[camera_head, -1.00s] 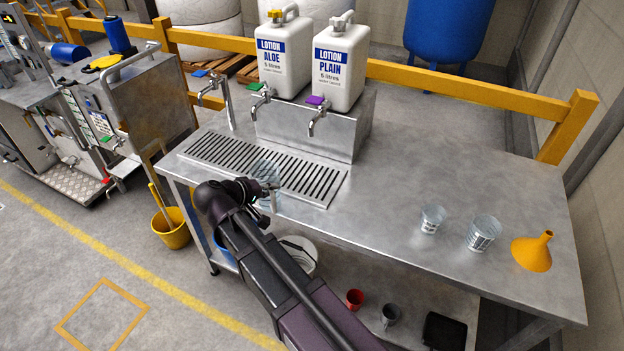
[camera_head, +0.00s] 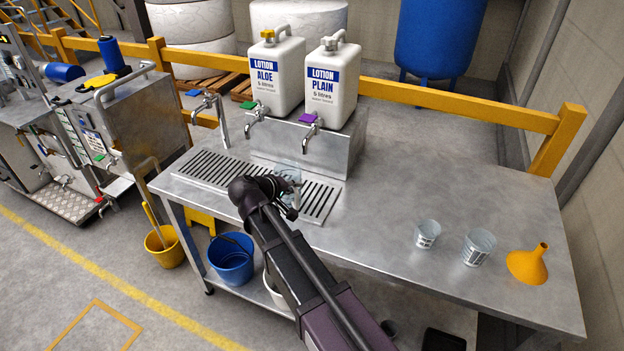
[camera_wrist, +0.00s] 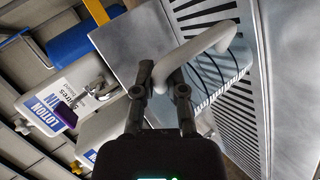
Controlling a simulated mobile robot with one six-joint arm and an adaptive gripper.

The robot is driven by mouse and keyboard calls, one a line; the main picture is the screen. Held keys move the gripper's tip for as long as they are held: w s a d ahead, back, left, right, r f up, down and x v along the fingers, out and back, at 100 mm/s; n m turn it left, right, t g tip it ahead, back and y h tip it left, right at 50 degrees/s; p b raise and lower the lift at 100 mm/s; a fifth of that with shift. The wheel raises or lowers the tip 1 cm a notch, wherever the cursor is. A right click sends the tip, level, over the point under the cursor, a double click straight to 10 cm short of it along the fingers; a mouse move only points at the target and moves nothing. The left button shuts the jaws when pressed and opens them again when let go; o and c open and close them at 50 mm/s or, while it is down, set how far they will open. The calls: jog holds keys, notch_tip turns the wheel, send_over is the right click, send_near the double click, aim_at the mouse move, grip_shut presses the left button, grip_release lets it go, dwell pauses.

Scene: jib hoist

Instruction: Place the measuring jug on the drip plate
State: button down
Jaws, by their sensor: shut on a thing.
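The clear measuring jug (camera_head: 287,172) is over the right part of the slotted drip plate (camera_head: 215,170), in front of the plain lotion tap. My gripper (camera_head: 291,204) is shut on its handle, at the near side of the jug. In the wrist view my gripper's fingers (camera_wrist: 164,84) close on the pale curved handle of the jug (camera_wrist: 203,46), with the drip plate (camera_wrist: 250,105) beyond. The see-through body is faint, and I cannot tell whether its base touches the plate.
Lotion canisters, aloe (camera_head: 276,75) and plain (camera_head: 335,85), stand on a metal stand (camera_head: 335,150) behind the plate. Two clear beakers (camera_head: 427,234) (camera_head: 478,246) and a yellow funnel (camera_head: 527,264) stand at the right. The table between (camera_head: 385,190) is clear.

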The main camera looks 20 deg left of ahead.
jog(key=shift+w+d, duration=0.35)
jog(key=shift+w, duration=0.45)
jog(key=shift+w+d, duration=0.3)
jog(key=shift+w, duration=0.45)
jog(key=shift+r+b+x, duration=0.15)
jog(key=shift+b+x, duration=0.25)
jog(key=shift+x, duration=0.65)
jog(key=shift+r+b+x, duration=0.15)
jog(key=shift+b+x, duration=0.2)
jog(key=shift+x, duration=0.7)
jog(key=shift+w, duration=0.1)
jog(key=shift+f, duration=0.15)
jog(key=c, duration=0.7)
grip_release()
